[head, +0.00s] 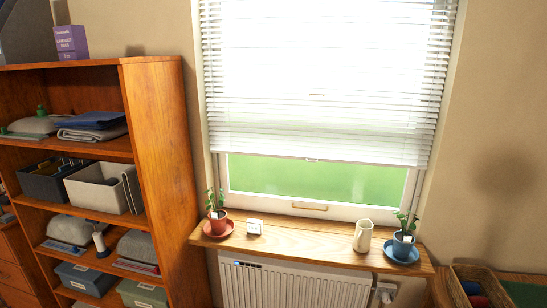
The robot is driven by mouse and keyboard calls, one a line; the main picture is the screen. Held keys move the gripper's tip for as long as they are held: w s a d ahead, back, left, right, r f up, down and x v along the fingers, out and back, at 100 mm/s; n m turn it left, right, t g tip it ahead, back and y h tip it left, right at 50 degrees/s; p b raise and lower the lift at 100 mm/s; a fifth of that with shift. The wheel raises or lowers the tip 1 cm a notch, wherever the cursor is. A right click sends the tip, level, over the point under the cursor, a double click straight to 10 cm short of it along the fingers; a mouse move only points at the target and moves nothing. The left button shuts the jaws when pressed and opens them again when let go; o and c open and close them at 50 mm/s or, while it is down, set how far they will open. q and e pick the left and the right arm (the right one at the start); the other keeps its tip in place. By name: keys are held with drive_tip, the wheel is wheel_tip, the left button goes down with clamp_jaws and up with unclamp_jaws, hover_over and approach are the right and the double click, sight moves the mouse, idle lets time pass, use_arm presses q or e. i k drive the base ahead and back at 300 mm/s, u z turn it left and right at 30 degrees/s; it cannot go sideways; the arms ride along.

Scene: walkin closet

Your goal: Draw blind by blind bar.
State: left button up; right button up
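The white slatted blind (320,80) hangs over the window in the head view and covers its upper part. Its bottom bar (312,157) sits well above the sill, slightly tilted, lower at the right. Green shows through the bare glass (300,180) below it. A small wooden-coloured handle (309,206) is on the lower window frame. Neither of my grippers is in view.
The wooden sill (300,246) holds a red potted plant (217,221), a small white clock-like box (255,226), a cream jug (362,236) and a blue potted plant (402,246). A radiator (290,285) is below. A filled wooden shelf (160,150) stands left; a basket (475,285) is lower right.

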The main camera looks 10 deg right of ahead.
sight(309, 156)
drive_tip(key=u, duration=0.05)
drive_tip(key=i, duration=0.7)
drive_tip(key=z, duration=0.9)
drive_tip(key=i, duration=0.55)
drive_tip(key=z, duration=0.55)
